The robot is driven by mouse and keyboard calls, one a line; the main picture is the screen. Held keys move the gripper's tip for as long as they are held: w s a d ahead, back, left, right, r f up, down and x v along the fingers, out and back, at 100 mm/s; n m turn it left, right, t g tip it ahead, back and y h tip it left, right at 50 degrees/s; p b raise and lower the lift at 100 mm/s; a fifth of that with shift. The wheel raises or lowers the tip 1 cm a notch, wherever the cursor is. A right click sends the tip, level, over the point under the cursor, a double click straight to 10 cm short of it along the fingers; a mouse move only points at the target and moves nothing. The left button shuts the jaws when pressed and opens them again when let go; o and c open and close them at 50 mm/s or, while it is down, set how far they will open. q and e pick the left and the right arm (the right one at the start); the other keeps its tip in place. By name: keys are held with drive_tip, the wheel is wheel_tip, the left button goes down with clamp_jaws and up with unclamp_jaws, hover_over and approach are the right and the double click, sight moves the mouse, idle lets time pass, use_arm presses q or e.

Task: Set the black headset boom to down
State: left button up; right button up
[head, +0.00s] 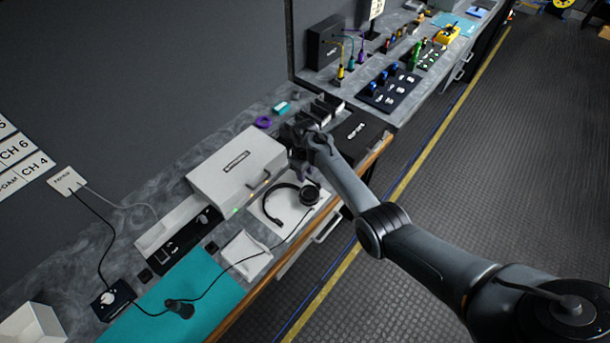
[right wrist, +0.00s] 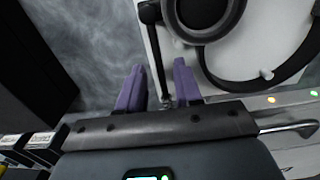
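The black headset (head: 309,195) lies on a white pad (head: 285,226) on the counter, its band curving to the left of the ear cup. In the right wrist view the round ear cup (right wrist: 205,15) is at the top, with the band at the right. The thin dark boom (right wrist: 158,50) runs from beside the cup down towards my fingers. My right gripper (right wrist: 160,88) is open, its two purple fingers on either side of the boom's lower end; contact cannot be told. In the head view my right gripper (head: 303,158) is above the far side of the headset, its fingertips hidden. My left gripper is not in view.
A white case (head: 235,165) stands left of the headset and a black box (head: 356,136) beyond it. A cable crosses a teal mat (head: 205,285) at the near end. The counter's wooden front edge (head: 265,283) borders the open floor.

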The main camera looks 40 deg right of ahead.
clamp_jaws()
idle(1.5)
